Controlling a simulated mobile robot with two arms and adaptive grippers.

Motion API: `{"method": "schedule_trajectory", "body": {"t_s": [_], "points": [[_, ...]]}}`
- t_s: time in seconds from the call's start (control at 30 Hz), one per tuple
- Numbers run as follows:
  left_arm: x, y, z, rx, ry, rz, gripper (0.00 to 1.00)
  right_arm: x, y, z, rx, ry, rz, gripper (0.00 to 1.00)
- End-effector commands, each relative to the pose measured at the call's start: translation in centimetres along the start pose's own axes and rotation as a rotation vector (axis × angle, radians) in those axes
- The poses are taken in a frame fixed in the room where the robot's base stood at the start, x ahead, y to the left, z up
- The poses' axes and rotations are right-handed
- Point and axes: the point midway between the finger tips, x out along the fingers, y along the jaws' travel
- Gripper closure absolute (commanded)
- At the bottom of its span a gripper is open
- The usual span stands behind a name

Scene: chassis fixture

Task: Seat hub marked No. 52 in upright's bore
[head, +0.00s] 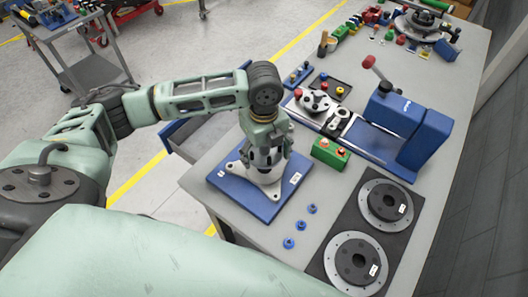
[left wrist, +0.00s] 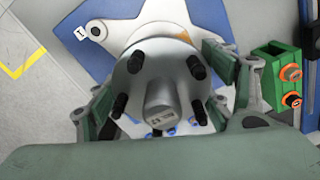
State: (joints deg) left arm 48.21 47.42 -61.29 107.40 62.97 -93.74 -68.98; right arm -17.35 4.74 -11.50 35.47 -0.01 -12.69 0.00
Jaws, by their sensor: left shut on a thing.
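My left gripper (head: 265,160) is shut on a silver hub (left wrist: 150,80), with its fingers on both sides of the hub. The hub has several black studs and a small label on its centre cap, too small to read for sure. A white lobed upright (left wrist: 98,30) is directly below the hub, on a blue base plate (head: 227,187). The hub and gripper hide the upright's bore, so I cannot tell whether the hub is in it or just above it. My right gripper is not in view.
A green block (head: 330,152) with orange knobs stands close to the plate's right. Several small blue parts (head: 312,209) lie in front. Two grey discs (head: 340,246) (head: 372,190) lie on a black mat. A blue fixture (head: 426,140) with a red-knobbed lever stands behind.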

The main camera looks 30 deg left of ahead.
Motion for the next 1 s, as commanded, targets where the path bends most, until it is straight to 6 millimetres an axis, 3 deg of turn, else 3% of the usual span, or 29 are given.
{"method": "schedule_trajectory", "body": {"t_s": [0.1,0.3,1.0], "points": [[1.3,-0.1,0.0,0.0,-0.001,-0.003,0.55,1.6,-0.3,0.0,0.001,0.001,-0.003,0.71],[2.2,-0.1,0.0,-0.001,-0.001,-0.004,0.55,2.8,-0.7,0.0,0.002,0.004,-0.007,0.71],[2.6,-0.1,0.0,-0.001,0.0,-0.003,0.55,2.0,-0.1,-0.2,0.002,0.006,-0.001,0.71]]}}
